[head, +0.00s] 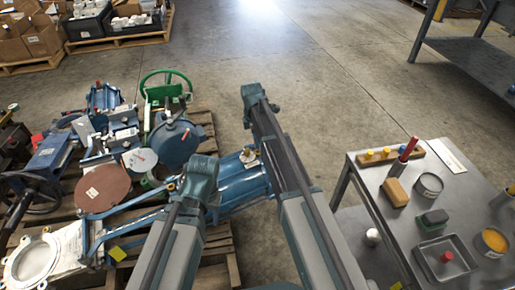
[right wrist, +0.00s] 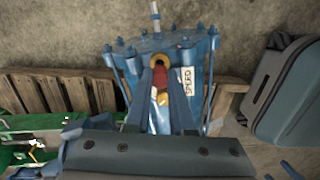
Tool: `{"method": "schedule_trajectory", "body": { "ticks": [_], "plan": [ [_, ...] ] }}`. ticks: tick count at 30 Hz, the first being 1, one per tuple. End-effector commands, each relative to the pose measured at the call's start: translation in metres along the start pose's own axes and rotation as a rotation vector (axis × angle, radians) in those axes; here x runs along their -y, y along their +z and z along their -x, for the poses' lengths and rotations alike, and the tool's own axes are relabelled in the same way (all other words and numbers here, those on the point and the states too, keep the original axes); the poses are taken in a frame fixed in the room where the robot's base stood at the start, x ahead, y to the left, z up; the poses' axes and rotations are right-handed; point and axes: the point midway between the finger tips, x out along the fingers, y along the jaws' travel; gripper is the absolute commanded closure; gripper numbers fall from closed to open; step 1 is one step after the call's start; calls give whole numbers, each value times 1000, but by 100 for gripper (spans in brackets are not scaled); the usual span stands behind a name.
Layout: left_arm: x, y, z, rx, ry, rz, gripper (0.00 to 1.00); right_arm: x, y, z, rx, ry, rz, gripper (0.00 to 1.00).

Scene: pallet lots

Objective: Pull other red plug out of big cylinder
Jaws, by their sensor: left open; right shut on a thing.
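The big cylinder (head: 238,184) is blue and lies on the pallet between my arms; its near end also fills the middle of the right wrist view (right wrist: 201,58). In the right wrist view a red plug (right wrist: 161,77) sits at a brass ring on the cylinder. My right gripper (right wrist: 160,72) is shut on this plug, its fingers on either side. How deep the plug sits is hard to tell. My left gripper (head: 200,178) is open, left of the cylinder; its fingertips are hard to make out. Another red plug (head: 447,257) stands in the grey tray on the cart.
Valves and a green handwheel (head: 166,82) crowd the pallet at left.

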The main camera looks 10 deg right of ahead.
Motion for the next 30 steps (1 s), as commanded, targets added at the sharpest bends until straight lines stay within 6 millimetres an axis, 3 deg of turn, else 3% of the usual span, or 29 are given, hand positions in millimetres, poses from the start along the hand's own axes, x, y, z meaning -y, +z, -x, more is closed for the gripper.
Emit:
{"method": "schedule_trajectory", "body": {
  "ticks": [21, 30],
  "plan": [
    [3, 2, 29, 0, 0, 0, 50, 0, 0, 30, 0, 0, 0, 100],
    [3, 2, 30, 0, 0, 0, 50, 0, 0, 30, 0, 0, 0, 100]
  ]
}}
